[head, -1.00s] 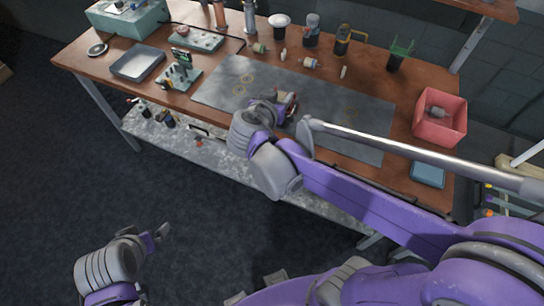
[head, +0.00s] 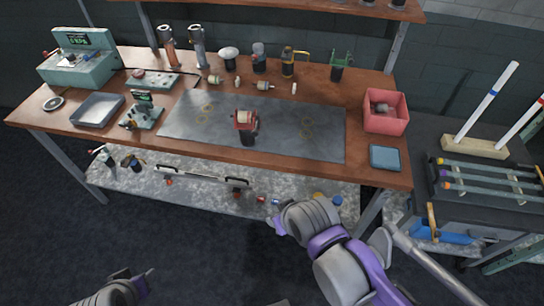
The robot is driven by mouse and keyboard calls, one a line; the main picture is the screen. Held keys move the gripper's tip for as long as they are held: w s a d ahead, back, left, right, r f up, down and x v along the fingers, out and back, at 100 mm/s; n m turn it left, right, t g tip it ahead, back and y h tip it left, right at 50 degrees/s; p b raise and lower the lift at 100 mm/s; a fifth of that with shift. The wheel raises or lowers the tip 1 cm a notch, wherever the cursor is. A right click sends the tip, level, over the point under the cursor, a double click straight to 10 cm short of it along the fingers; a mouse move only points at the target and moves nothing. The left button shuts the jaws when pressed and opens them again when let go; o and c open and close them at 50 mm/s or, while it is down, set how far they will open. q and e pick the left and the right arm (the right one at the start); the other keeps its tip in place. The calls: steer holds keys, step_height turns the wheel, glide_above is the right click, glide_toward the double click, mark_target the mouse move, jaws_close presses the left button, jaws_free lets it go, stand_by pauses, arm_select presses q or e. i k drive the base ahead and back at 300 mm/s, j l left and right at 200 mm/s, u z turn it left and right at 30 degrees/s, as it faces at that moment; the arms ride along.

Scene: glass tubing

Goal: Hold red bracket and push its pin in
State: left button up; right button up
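The red bracket (head: 254,121) stands on the grey mat in the middle of the workbench, on a dark base (head: 247,140), with a cream cylinder (head: 243,117) between its sides. I cannot make out its pin at this size. My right gripper (head: 277,226) is in front of the bench's front edge, below and apart from the bracket. Its fingers are mostly hidden by its own wrist, so I cannot tell its opening. My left gripper (head: 137,281) is low at the bottom left, far from the bracket. Its fingers are apart and nothing shows between them.
The grey mat (head: 310,135) is otherwise clear. A red bin (head: 372,124) and a blue tray (head: 384,157) are at right. A grey tray (head: 97,110) and a small stand (head: 146,115) are at left. Cups and small cylinders line the back. A lower shelf (head: 310,191) runs beneath.

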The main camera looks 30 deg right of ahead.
mark_target(255, 133)
steer(key=i+j+z, duration=0.15)
steer(key=z, duration=1.55)
steer(key=j+z, duration=0.25)
steer(key=z, duration=0.15)
steer(key=j+z, duration=0.55)
steer(key=z, duration=0.2)
steer(key=k+j+z, duration=0.2)
steer(key=j, duration=0.15)
steer(key=j+z, duration=0.2)
steer(key=j, duration=0.15)
steer(key=k+j+z, duration=0.2)
steer(key=k+j, duration=0.25)
steer(key=j, duration=0.2)
steer(key=k+j, duration=0.3)
steer(key=j, duration=0.15)
